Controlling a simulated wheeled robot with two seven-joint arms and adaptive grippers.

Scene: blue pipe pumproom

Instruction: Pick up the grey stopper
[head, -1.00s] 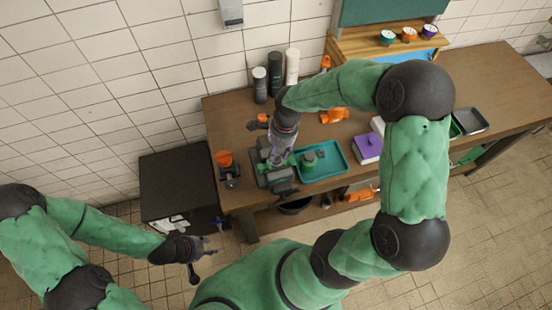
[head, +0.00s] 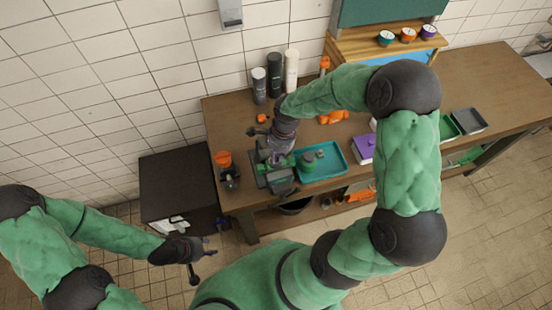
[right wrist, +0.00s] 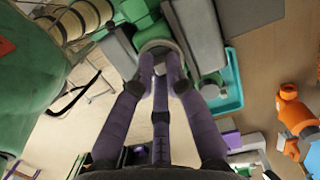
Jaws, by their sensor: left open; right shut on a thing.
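My right gripper (head: 279,158) is over the grey-and-green fixture (head: 275,181) at the left end of the bench. In the right wrist view the purple fingers (right wrist: 160,75) close together at a grey, rounded, ring-like piece (right wrist: 157,44), which appears to be the grey stopper. The fingers hide part of it, and I cannot tell whether it is clear of the fixture. The fixture's grey blocks (right wrist: 196,40) surround it closely. My left gripper (head: 205,252) is open and empty, off the bench in front of the dark cabinet.
Several canisters (head: 275,75) stand by the wall. A purple-topped box (head: 363,148) lies further right. A dark cabinet (head: 178,180) adjoins the bench.

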